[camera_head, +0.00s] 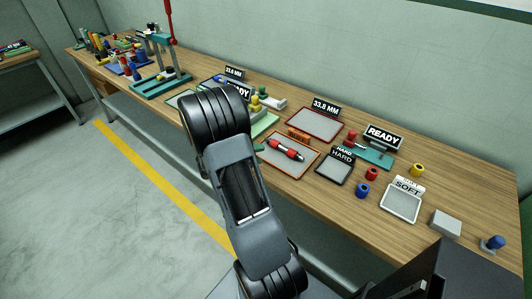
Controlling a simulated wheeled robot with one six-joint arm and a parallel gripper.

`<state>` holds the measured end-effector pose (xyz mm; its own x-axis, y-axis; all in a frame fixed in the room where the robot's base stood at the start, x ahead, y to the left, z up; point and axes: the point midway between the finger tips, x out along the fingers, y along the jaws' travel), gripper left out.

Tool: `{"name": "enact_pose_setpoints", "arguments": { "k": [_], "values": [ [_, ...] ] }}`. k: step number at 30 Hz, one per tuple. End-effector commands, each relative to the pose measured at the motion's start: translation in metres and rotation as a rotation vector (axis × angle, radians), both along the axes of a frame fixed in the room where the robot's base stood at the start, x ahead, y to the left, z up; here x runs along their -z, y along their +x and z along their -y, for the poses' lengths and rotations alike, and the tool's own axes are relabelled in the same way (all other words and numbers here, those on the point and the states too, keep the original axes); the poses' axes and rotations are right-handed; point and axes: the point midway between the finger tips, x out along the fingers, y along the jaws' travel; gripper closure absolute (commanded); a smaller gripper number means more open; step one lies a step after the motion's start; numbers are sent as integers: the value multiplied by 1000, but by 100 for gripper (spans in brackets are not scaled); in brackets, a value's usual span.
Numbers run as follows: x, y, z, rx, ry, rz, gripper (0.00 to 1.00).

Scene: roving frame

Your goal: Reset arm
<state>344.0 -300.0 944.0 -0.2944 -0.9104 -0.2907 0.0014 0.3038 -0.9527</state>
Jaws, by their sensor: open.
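My arm (243,195) rises from the bottom of the head view and bends at a large black joint in front of the workbench (470,178). My gripper and its fingertips do not show; the arm's own links may hide them. The arm covers part of the bench's front edge and some items behind it. I cannot tell from this view whether anything touches the gripper.
The bench holds a red-edged tray (275,161) with a red and black tool (285,149), a HARD tray (334,171), a SOFT tray (401,204), coloured pegs, and a teal press (161,82) with a red lever. Floor (70,200) lies open at left.

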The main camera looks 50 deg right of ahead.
Motion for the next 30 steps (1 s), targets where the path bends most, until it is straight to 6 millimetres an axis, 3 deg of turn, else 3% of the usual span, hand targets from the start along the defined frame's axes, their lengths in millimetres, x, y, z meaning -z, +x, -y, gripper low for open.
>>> {"name": "enact_pose_setpoints", "arguments": {
  "k": [6,25,30],
  "values": [
    [-3,2,-8,0,1,0,53],
    [-3,3,-8,0,0,1,53],
    [3,0,-10,91,-40,225,53]
  ]
}}
